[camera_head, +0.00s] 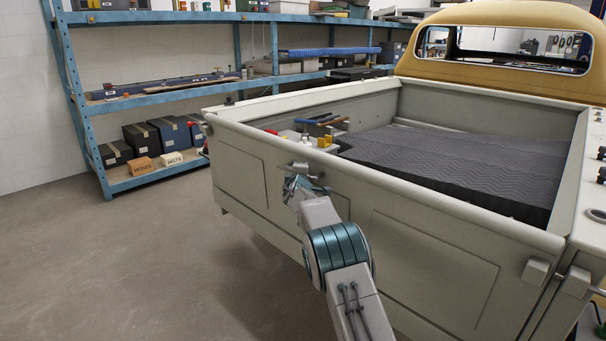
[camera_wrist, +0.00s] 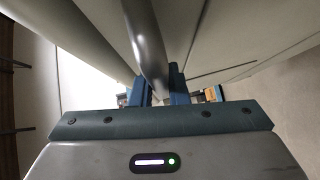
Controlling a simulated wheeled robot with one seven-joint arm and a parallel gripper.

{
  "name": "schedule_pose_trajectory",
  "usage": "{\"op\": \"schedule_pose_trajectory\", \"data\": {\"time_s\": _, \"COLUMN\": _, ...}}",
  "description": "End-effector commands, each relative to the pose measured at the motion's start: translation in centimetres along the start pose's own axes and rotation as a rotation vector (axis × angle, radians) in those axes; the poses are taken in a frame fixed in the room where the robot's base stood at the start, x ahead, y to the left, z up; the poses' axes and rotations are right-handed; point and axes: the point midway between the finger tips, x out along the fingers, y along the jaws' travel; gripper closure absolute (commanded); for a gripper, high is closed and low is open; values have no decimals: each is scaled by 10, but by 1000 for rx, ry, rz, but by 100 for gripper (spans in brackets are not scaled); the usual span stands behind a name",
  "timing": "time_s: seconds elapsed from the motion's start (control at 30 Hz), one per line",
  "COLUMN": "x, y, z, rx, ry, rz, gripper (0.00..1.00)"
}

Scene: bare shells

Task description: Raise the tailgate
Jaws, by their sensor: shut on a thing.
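The pale cream tailgate (camera_head: 435,262) of the truck stands upright, or close to it, across the end of the bed. Whether its ends sit flush with the side walls I cannot tell. My gripper (camera_head: 297,182) is at the outer face of the tailgate, near its top edge and left of its middle. It is shut on the tailgate's metal bar handle (camera_head: 298,167). In the wrist view, the round grey handle (camera_wrist: 145,45) runs between the two blue fingers (camera_wrist: 163,92), with the pale tailgate panel (camera_wrist: 225,45) behind it.
The truck bed holds a dark ridged mat (camera_head: 450,160) and some hand tools (camera_head: 325,119). A pale block (camera_head: 535,271) sits at the tailgate's right end. Blue shelving (camera_head: 90,130) with boxes stands along the back wall. The floor at left (camera_head: 120,260) is clear.

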Motion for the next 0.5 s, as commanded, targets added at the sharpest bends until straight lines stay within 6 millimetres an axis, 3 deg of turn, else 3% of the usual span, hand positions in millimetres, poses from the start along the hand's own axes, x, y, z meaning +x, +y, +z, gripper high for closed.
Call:
{"op": "schedule_pose_trajectory", "data": {"time_s": 0.03, "x": 2, "y": 9, "z": -2, "rx": 10, "ry": 5, "rz": 0, "gripper": 100}}
{"op": "schedule_pose_trajectory", "data": {"time_s": 0.5, "x": 14, "y": 11, "z": -2, "rx": 47, "ry": 20, "rz": -44, "gripper": 100}}
